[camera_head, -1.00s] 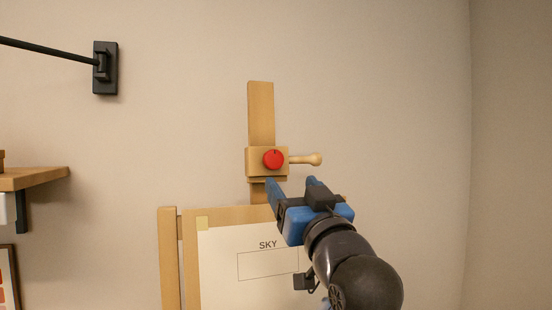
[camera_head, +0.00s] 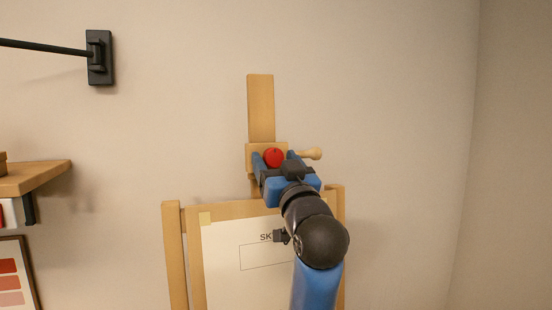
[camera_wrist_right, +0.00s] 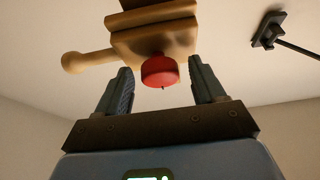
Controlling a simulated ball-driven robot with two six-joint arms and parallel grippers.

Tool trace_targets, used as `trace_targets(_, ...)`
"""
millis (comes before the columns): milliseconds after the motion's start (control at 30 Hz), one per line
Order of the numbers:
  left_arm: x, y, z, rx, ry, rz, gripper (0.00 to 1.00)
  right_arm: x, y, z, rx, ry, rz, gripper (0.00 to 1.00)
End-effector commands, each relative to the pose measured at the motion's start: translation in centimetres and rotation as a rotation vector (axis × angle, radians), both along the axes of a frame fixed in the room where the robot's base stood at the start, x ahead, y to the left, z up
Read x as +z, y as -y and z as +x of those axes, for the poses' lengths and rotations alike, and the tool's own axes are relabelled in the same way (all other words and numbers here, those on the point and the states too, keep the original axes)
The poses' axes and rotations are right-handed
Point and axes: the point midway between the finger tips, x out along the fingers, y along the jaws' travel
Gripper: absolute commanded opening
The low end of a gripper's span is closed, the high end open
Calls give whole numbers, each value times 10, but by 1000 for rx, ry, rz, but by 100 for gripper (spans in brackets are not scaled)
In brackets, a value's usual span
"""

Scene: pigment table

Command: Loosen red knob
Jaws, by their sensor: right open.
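The red knob (camera_head: 274,157) is on the front of the wooden clamp block (camera_head: 251,152) on the easel's upright post. In the right wrist view the red knob (camera_wrist_right: 159,71) shows between and slightly beyond the two blue fingers. My right gripper (camera_head: 274,160) is open, with one finger on each side of the knob. In the right wrist view a gap shows between each finger of the gripper (camera_wrist_right: 162,84) and the knob. A pale wooden handle (camera_head: 312,153) sticks out of the block's right side. My left gripper is not in view.
The easel (camera_head: 173,255) holds a white sheet (camera_head: 225,285) marked with partly hidden letters, below the block. A wooden shelf (camera_head: 40,178) is at the left. A black wall bracket (camera_head: 100,57) with a rod is at the upper left. The wall on the right is clear.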

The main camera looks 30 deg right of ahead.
Motion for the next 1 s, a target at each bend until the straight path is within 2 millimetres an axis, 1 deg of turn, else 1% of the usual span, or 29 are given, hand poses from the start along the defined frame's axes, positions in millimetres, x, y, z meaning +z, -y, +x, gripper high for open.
trace_targets(267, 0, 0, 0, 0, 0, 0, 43, 0, 0, 1, 0, 1, 0, 69)
trace_targets(300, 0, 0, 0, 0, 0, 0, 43, 0, 0, 1, 0, 1, 0, 67)
trace_targets(367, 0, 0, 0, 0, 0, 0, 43, 0, 0, 1, 0, 0, 0, 58)
trace_targets(600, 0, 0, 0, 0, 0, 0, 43, 0, 0, 1, 0, 0, 0, 21)
trace_targets(633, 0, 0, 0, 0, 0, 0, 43, 0, 0, 1, 0, 0, 0, 16)
trace_targets(667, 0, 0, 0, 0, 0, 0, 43, 0, 0, 1, 0, 0, 0, 14)
trace_targets(867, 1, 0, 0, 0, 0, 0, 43, 1, 0, 1, 0, 3, 12, 14)
trace_targets(1000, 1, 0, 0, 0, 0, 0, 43, 1, -1, 1, -5, 13, 49, 14)
